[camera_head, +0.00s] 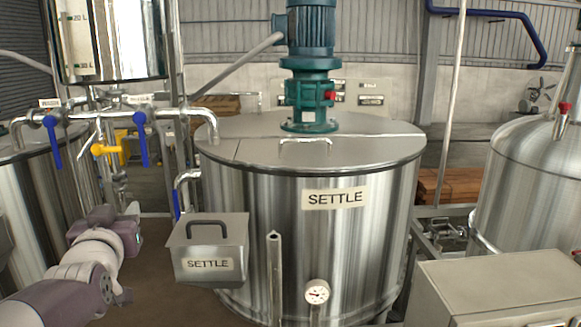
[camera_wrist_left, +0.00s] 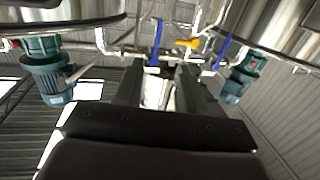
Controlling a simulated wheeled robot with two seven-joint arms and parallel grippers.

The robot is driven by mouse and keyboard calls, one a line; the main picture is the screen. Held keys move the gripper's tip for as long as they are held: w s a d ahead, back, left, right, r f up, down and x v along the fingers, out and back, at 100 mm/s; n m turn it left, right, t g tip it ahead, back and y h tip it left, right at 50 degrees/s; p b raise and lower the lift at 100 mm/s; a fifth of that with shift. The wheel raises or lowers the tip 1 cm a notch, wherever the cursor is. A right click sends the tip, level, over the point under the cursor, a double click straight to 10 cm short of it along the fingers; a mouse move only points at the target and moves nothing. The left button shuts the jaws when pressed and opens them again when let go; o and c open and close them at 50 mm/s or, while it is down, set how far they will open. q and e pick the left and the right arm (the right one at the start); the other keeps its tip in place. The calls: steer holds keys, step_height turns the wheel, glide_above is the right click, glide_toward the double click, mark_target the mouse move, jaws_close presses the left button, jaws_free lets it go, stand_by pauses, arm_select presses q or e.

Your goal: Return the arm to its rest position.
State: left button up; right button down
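My left arm (camera_head: 85,268) reaches in from the lower left of the head view. Its wrist end is left of the lidded SETTLE box (camera_head: 210,232), with a small gap between them in the picture. The fingers are hard to make out there. In the left wrist view, the two dark fingers of my left gripper (camera_wrist_left: 158,78) stand apart with nothing held between them. Beyond them are blue-handled valves and a yellow one. My right gripper is not in view.
The steel SETTLE tank (camera_head: 345,240) with a green motor (camera_head: 311,70) fills the middle. Blue valve handles (camera_head: 139,140) and a yellow valve (camera_head: 105,150) hang on pipes at the left. A grey cabinet (camera_head: 490,285) stands at the lower right, near another tank (camera_head: 530,185).

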arm_select(q)
step_height(320, 180, down, 11)
steer(key=d+g+h, duration=0.1)
steer(key=g, duration=0.3)
steer(key=s+d+f+m+g+h, duration=0.1)
steer(key=s+d+f+g, duration=0.4)
steer(key=s+f, duration=0.4)
steer(key=s+d+f+m+g+h, duration=0.2)
steer(key=s+d+f+g, duration=0.3)
steer(key=s+f, duration=0.5)
step_height(320, 180, down, 4)
steer(key=shift+s+f+g+b, duration=0.2)
steer(key=shift+g+b, duration=0.1)
steer(key=shift+g, duration=0.6)
steer(key=shift+w+r, duration=0.1)
